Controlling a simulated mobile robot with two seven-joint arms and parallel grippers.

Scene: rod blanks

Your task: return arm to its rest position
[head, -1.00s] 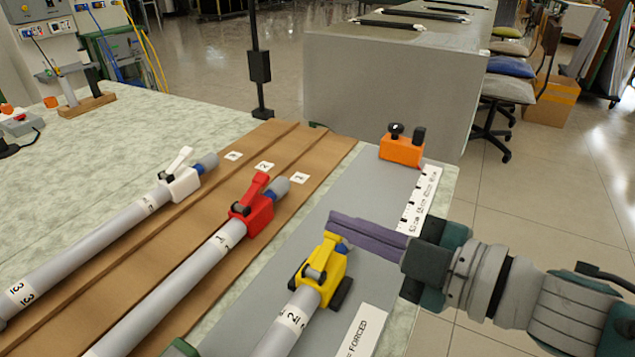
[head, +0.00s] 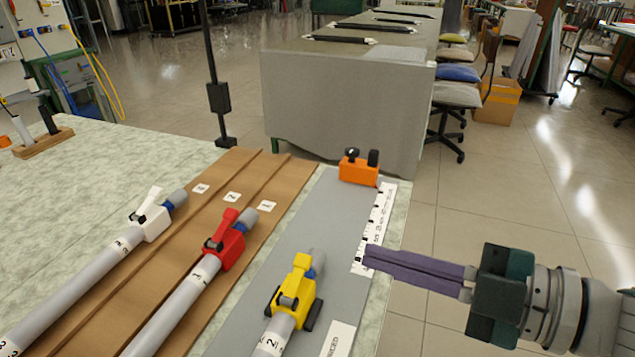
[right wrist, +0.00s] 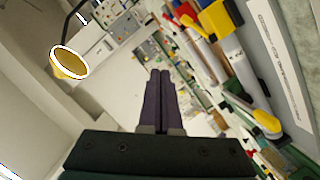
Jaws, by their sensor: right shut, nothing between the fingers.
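My right gripper (head: 368,257) reaches in from the right in the head view, its purple fingers together and empty. Its fingertips are over the right edge of the grey board (head: 240,320), right of the yellow clamp (head: 295,290) and apart from it. In the right wrist view the two fingers (right wrist: 160,75) lie side by side with nothing between them. The yellow clamp sits on a grey rod (head: 272,340) on the board. My left gripper is not in view.
A red clamp (head: 224,245) and a white clamp (head: 150,218) sit on rods along the brown grooved board (head: 290,175). An orange block (head: 359,170) stands at the grey board's far end. A black post (head: 217,95) rises behind the table. Floor right of the table is open.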

